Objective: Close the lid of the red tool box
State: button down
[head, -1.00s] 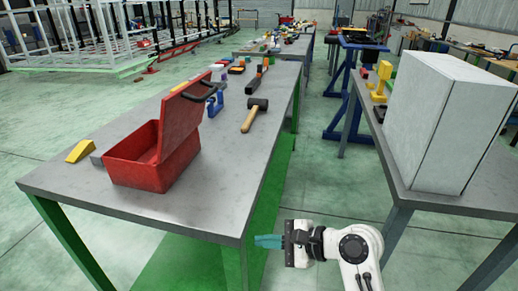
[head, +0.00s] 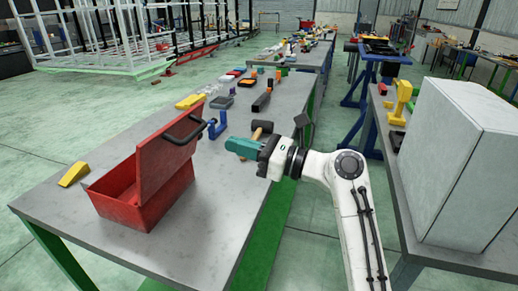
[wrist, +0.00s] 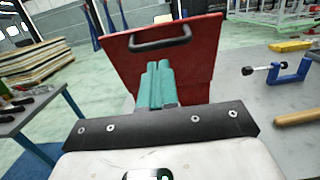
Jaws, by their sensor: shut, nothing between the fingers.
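The red tool box (head: 153,211) stands on the near part of the grey workbench with its lid (head: 165,160) raised and tilted up on the right side. A dark handle (head: 188,131) is on the lid's outer face. My gripper (head: 229,146) is shut and empty, to the right of the lid, pointing left toward it, with a gap between in the head view. In the wrist view the teal fingers (wrist: 157,75) point at the red lid (wrist: 195,62), below its handle (wrist: 160,39). The box body is hidden in the wrist view.
A blue clamp (head: 217,126) and a mallet (head: 262,128) lie on the workbench (head: 205,220) behind and near my gripper. A yellow wedge (head: 73,174) lies left of the box. A large grey cabinet (head: 455,170) stands on the right bench. The near bench surface is clear.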

aim_at(197, 133)
jog(key=x, duration=0.7)
jog(key=shift+s, duration=0.1)
jog(key=shift+p, duration=0.35)
